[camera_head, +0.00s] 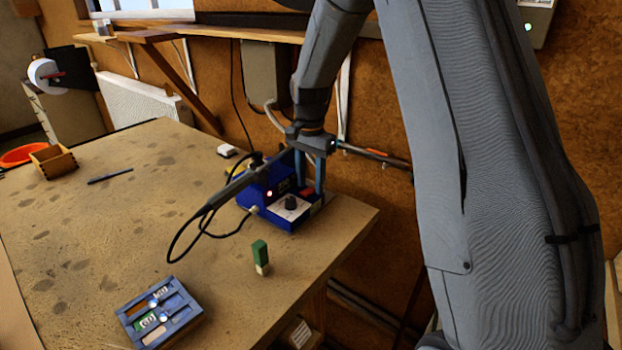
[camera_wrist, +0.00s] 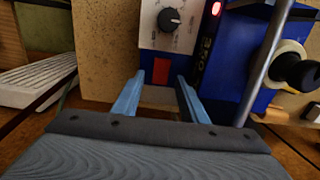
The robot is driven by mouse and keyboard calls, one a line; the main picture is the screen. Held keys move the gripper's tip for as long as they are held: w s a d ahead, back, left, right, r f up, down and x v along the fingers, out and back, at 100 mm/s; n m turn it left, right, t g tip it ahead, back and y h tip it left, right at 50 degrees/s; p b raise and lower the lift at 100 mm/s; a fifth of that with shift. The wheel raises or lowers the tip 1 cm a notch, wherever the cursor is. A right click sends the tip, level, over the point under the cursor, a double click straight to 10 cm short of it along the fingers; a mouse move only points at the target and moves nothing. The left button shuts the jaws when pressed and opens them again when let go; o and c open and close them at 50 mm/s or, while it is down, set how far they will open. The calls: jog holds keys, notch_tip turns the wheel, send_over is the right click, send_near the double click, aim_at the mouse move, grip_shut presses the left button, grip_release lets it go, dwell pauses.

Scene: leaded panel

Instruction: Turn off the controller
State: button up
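The controller (camera_head: 284,208) is a blue box near the table's right edge, with a white front panel and a black knob (camera_head: 291,202). The wrist view shows the panel and knob (camera_wrist: 169,20) close up, with a red rectangular switch (camera_wrist: 161,70) by them. A red lamp (camera_wrist: 216,8) on the controller is lit. My gripper (camera_head: 308,185) points down over the controller's right end. In the wrist view its blue fingers (camera_wrist: 157,88) are spread apart with nothing held, and the red switch lies just beyond the gap between the tips. Contact cannot be told.
A soldering iron (camera_head: 233,188) with a looping black cable is at the controller's left. A green-and-white block (camera_head: 260,256) stands in front. A blue tray (camera_head: 158,312) lies at the front, a wooden box (camera_head: 54,161) at far left. The table's middle is mostly clear.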

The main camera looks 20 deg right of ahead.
aim_at(303, 193)
jog(key=shift+f, duration=0.15)
grip_shut()
jog(key=shift+s+a+t+h+b, duration=0.2)
jog(key=shift+a+t+h+b, duration=0.2)
jog(key=shift+t+h+b, duration=0.5)
jog(key=shift+h, duration=0.3)
grip_release()
jog(key=b+v, duration=0.2)
jog(key=v, duration=0.6)
